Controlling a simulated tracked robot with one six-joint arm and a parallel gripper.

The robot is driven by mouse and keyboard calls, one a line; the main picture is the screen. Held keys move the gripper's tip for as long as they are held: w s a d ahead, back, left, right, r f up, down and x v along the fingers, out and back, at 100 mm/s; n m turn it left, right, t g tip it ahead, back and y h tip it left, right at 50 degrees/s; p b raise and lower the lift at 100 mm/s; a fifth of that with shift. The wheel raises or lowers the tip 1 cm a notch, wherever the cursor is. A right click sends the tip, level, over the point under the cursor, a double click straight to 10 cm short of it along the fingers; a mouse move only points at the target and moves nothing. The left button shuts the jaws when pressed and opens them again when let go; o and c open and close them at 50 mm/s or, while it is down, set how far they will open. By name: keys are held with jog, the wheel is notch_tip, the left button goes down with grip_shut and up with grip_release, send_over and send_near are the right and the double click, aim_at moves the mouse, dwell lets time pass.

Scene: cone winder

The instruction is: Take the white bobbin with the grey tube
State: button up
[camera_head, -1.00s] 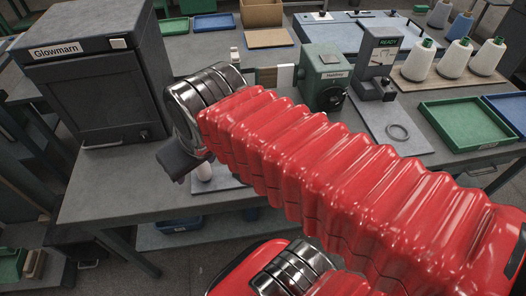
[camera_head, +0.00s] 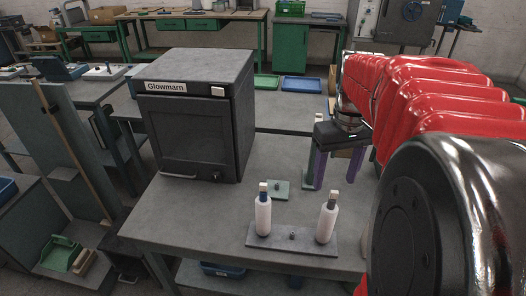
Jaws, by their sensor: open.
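Two white bobbins stand upright on a dark grey base plate (camera_head: 291,238) near the front of the table. The right bobbin (camera_head: 326,223) has a grey-looking tube above its white body. The left bobbin (camera_head: 263,217) has a dark blue tube. My gripper (camera_head: 336,184) points down with its two purple fingers apart and nothing visible between them. It is behind and above the right bobbin, apart from it. My red arm reaches in from the right and hides the table there.
A dark cabinet labelled Glowmarn (camera_head: 197,115) stands at the table's back left. A small green plate (camera_head: 278,189) with a knob lies behind the bobbins. The table (camera_head: 190,215) is clear to the left. Green and blue trays (camera_head: 300,84) lie farther back.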

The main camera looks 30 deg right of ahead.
aim_at(329, 212)
jog(key=shift+d+f, duration=0.1)
jog(key=shift+f, duration=0.05)
notch_tip(329, 212, down, 8)
jog(key=shift+f, duration=0.2)
dwell(0.5)
jog(key=shift+s+d+f, duration=0.1)
jog(key=shift+d+f, duration=0.05)
jog(key=shift+f, duration=1.15)
jog(key=shift+s+d+f, duration=0.1)
jog(key=shift+f, duration=1.2)
jog(key=shift+c, duration=0.7)
jog(key=c, duration=0.9)
